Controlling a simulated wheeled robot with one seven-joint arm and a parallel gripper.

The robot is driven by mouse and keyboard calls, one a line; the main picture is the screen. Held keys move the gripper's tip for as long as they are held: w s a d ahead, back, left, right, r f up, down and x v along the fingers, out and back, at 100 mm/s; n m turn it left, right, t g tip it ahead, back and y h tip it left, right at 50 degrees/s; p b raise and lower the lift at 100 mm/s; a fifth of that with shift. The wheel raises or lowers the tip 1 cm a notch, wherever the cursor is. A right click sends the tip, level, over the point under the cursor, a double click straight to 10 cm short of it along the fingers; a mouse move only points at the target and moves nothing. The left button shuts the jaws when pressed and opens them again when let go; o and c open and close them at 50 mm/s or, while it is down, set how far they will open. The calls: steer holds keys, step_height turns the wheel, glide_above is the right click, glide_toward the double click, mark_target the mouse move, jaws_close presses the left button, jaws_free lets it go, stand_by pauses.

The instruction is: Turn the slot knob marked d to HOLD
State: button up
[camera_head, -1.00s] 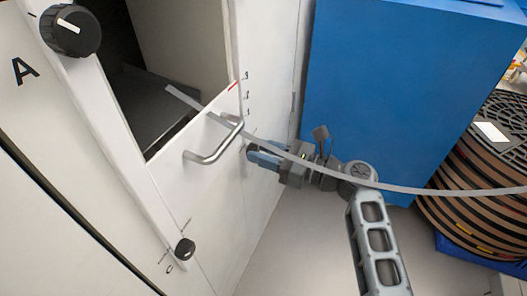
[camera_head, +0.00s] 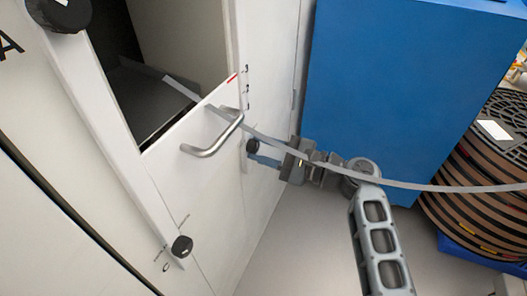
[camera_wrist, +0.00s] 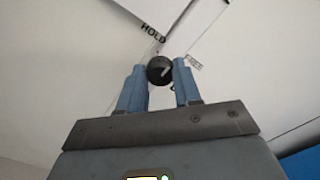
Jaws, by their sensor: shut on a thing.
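A small round black knob (camera_wrist: 159,70) sits on the white panel between my blue fingertips in the wrist view. A pale pointer mark on its face leans up and right, roughly toward the FREE label (camera_wrist: 193,62). The HOLD label (camera_wrist: 153,33) is up and left of the knob. In the head view the same knob (camera_head: 253,147) is on the side face right of the handle. My gripper (camera_wrist: 158,75) is shut on the knob; it also shows in the head view (camera_head: 264,158). I cannot read a letter d beside the knob.
A metal bar handle (camera_head: 212,140) stands out left of my gripper. A long grey strip (camera_head: 440,188) crosses in front of my arm. A second small knob (camera_head: 182,246) is lower left. A blue cabinet (camera_head: 400,80) and stacked reels (camera_head: 475,190) stand right.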

steer(key=n+b, duration=0.1)
steer(key=n, duration=0.1)
steer(key=n+b, duration=0.2)
steer(key=n, duration=0.1)
steer(key=shift+f+n, duration=0.25)
steer(key=shift+n, duration=0.05)
steer(key=shift+s+n+b, duration=0.1)
steer(key=shift+n+b, duration=0.9)
steer(key=shift+n, duration=0.5)
steer(key=o, duration=1)
steer(key=shift+r, duration=0.1)
steer(key=shift+o, duration=0.2)
steer(key=p+v, duration=0.2)
steer(key=v, duration=0.5)
steer(key=shift+d, duration=0.35)
steer(key=shift+s, duration=0.1)
